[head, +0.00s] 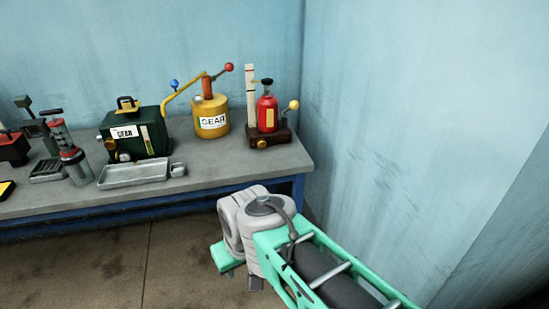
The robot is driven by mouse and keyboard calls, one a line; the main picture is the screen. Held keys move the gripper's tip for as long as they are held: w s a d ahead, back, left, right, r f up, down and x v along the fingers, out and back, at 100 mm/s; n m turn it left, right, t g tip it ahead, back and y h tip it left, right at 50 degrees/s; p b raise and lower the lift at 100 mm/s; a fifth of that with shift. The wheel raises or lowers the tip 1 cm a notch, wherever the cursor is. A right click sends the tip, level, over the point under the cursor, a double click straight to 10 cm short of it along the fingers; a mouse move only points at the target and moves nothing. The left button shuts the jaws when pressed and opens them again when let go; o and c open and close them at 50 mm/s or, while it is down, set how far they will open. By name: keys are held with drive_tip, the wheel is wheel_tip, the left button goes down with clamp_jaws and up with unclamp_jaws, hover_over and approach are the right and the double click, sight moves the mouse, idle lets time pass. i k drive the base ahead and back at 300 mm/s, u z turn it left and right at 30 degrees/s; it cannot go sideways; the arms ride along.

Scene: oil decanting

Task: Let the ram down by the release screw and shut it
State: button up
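The ram is a red bottle jack (267,115) with a yellow label and a black top. It stands upright on a dark brown base at the right end of the bench. A brass release screw (261,143) sits low on the front of the base; its setting is too small to tell. A yellow ball-ended lever (293,104) rises at the right of the jack. A pale upright scale post (251,95) stands just behind and left of it. My arm is in front of the bench, low in the picture, well apart from the jack. My gripper's fingers do not show.
A yellow GEAR can (210,116) with a pump handle and spout stands left of the jack. A dark green GEAR box (135,132), metal tray (133,174) and pump (68,150) are further left. The bench front (225,167) before the jack is clear. A blue wall closes the right side.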

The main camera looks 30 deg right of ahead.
sight(262, 143)
drive_tip(key=u, duration=0.5)
drive_tip(key=i, duration=1.8)
drive_tip(key=z, duration=0.6)
